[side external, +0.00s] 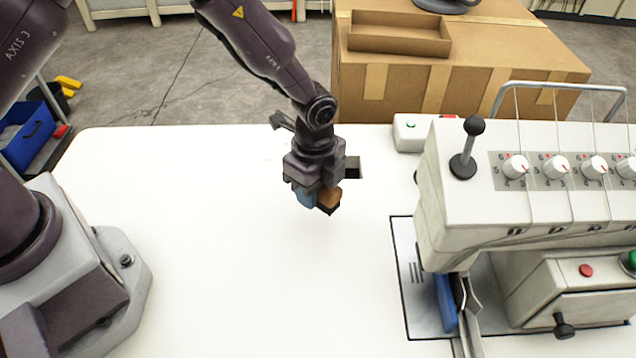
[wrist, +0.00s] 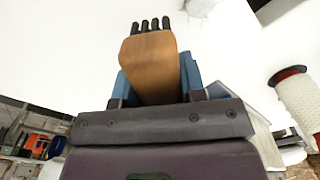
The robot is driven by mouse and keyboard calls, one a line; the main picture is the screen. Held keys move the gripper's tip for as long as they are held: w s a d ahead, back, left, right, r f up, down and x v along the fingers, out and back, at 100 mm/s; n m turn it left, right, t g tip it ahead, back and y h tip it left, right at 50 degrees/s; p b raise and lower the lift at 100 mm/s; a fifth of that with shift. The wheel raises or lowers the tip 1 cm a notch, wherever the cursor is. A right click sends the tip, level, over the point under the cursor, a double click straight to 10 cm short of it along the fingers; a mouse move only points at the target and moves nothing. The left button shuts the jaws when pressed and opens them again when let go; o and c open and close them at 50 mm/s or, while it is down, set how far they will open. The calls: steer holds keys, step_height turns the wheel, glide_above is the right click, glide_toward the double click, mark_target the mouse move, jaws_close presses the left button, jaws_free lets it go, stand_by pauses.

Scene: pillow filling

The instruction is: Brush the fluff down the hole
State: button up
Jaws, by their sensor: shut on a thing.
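A wooden brush (wrist: 150,62) with black bristles is held between the blue fingers of my gripper (wrist: 155,82) in the wrist view. In the side external view the brush (side external: 328,199) hangs below my gripper (side external: 317,196), bristles low over the white table; whether they touch it I cannot tell. I cannot make out any fluff against the white table.
The sewing machine (side external: 540,180) stands at the right of the white table (side external: 230,270). A cardboard box (side external: 460,60) stands behind the table. The table's left and front middle are clear.

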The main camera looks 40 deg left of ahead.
mark_target(316, 215)
steer(key=shift+f, duration=2.25)
steer(key=shift+w+a, duration=0.2)
steer(key=shift+w, duration=1.55)
steer(key=shift+w+a, duration=0.15)
steer(key=shift+w, duration=1.6)
steer(key=shift+s+r, duration=0.25)
steer(key=shift+r, duration=0.6)
steer(key=shift+s+r, duration=0.25)
steer(key=shift+r, duration=0.6)
steer(key=shift+d+r, duration=0.1)
